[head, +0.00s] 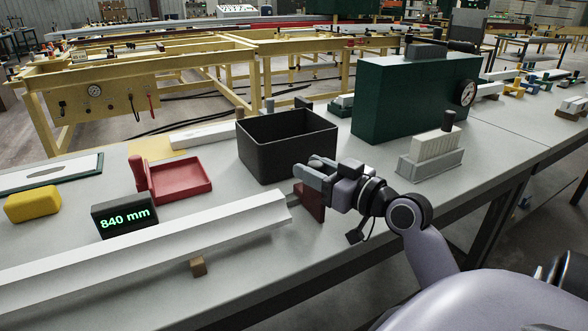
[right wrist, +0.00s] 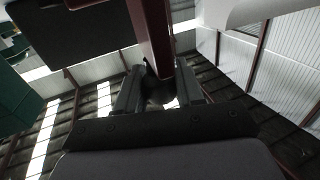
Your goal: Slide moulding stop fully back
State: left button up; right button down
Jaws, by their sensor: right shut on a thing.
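The moulding stop (head: 311,204) is a dark red upright plate just beyond the right end of the long white moulding (head: 150,244). A narrow strip shows between the moulding's end and the plate; whether they touch I cannot tell. My right gripper (head: 308,175) is at the top of the stop and shut on it. In the right wrist view the red stop (right wrist: 151,35) runs between the two fingers of my right gripper (right wrist: 160,88). The fingers hide part of the stop. My left gripper is not in view.
A display (head: 124,215) reads 840 mm behind the moulding. A black open bin (head: 287,146) stands close behind my right gripper. A red tray (head: 182,179), a yellow block (head: 33,205), a green gauge box (head: 410,95) and a grey holder (head: 430,163) stand around. The bench front edge is near.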

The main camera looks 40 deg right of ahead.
jog(key=shift+d, duration=0.2)
jog(key=c, duration=0.8)
grip_release()
jog(key=shift+s+d, duration=0.15)
jog(key=shift+s+f, duration=0.1)
jog(key=shift+s, duration=0.35)
jog(key=shift+s+d+b, duration=0.2)
jog(key=shift+s+b, duration=0.65)
jog(key=shift+s, duration=2.25)
